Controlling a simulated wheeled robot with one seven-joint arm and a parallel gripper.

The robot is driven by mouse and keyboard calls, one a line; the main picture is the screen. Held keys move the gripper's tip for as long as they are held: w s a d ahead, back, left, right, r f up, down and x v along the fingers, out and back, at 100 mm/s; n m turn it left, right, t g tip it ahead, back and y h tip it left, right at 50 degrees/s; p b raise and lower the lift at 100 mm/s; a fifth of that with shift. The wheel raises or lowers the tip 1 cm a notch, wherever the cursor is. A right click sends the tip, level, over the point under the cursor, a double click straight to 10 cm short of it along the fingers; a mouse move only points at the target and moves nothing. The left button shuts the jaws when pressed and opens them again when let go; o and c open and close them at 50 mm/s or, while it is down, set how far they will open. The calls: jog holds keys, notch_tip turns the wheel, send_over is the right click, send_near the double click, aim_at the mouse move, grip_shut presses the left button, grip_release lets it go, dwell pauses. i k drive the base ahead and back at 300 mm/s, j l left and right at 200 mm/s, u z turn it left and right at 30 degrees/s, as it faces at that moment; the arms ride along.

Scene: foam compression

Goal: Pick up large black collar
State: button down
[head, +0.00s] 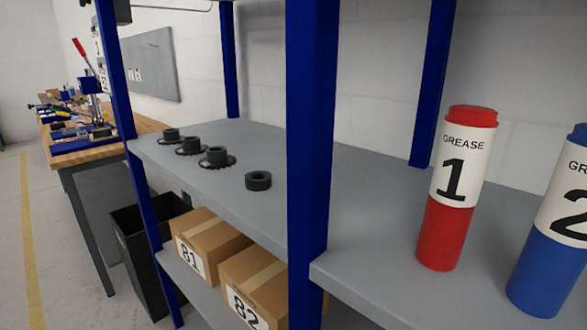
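A black ring-shaped collar (258,180) lies flat on the grey shelf (350,190), near its front edge and just left of the blue post in the middle. It has a round hole and is the nearest of a row of dark parts. Three black flanged parts, the nearest one (217,157), the middle one (190,146) and the farthest one (171,135), stand in a line behind it to the left. They have round tops on wider toothed-looking bases. My gripper is not in view.
Blue shelf posts, one in the middle (311,150), divide the space. A red grease tube (458,190) and a blue one (550,250) stand right. Cardboard boxes 81 (212,245) and 82 (265,290) sit below. A wooden workbench (100,152) and black bin (140,235) are left.

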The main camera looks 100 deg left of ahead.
aim_at(258, 181)
jog(key=u, duration=2.45)
jog(key=j+z, duration=0.2)
jog(key=j, duration=0.35)
jog(key=k+j+z, duration=0.15)
jog(key=j, duration=0.4)
jog(key=i, duration=0.05)
